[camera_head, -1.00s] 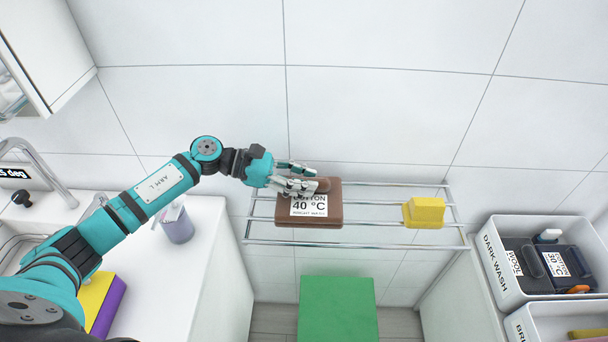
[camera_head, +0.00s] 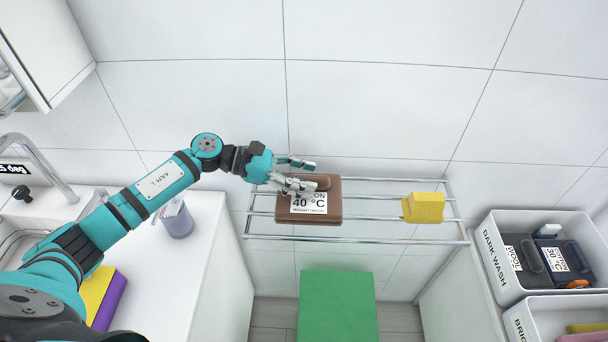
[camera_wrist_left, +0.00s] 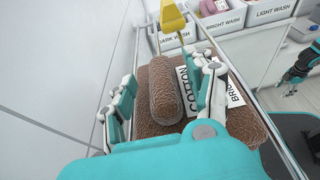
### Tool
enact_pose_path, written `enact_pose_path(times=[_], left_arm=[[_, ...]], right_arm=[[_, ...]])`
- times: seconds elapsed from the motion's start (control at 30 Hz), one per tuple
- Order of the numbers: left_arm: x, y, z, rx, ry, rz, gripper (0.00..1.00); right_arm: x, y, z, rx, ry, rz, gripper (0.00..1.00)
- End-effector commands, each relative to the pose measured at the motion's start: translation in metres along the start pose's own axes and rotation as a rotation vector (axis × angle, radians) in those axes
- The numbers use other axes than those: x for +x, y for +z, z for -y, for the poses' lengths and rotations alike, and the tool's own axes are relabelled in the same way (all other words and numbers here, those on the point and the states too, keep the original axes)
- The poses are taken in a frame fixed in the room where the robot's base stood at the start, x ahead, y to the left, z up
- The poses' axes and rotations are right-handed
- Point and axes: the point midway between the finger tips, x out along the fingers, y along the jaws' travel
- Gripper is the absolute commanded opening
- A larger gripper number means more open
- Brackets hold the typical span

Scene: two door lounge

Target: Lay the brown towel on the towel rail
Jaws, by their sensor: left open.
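The brown towel (camera_head: 334,210) lies folded flat on the bars of the towel rail (camera_head: 375,242), toward its left end. It has a raised roll on top and a white label reading 40 °C. My left gripper (camera_head: 306,175) is over the towel, open. In the left wrist view the open fingers (camera_wrist_left: 165,95) stand on either side of the towel's roll (camera_wrist_left: 164,88), with gaps visible. The fingers hide part of the label. What seems to be my right gripper (camera_wrist_left: 294,70) shows at the right edge of the left wrist view, too small to read.
A yellow folded item (camera_head: 424,208) sits on the rail's right part. A green-topped block (camera_head: 338,305) stands below. The dark wash bin (camera_head: 492,262) is at right. A counter with a purple cup (camera_head: 177,222) is at left. The rail's middle is free.

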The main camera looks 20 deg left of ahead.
Motion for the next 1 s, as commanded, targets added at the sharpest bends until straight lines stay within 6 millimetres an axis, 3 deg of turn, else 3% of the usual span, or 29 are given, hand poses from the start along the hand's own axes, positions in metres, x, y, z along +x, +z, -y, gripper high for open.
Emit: enact_pose_path(times=[0.6,1.0], left_arm=[[-0.109,-0.002,0.000,-0.001,0.001,-0.002,0.54],[-0.121,0.001,0.000,0.000,0.000,0.001,0.54]], right_arm=[[0.043,0.003,0.001,0.000,0.000,-0.001,0.54],[0.044,0.003,0.001,-0.001,0.000,-0.001,0.54]])
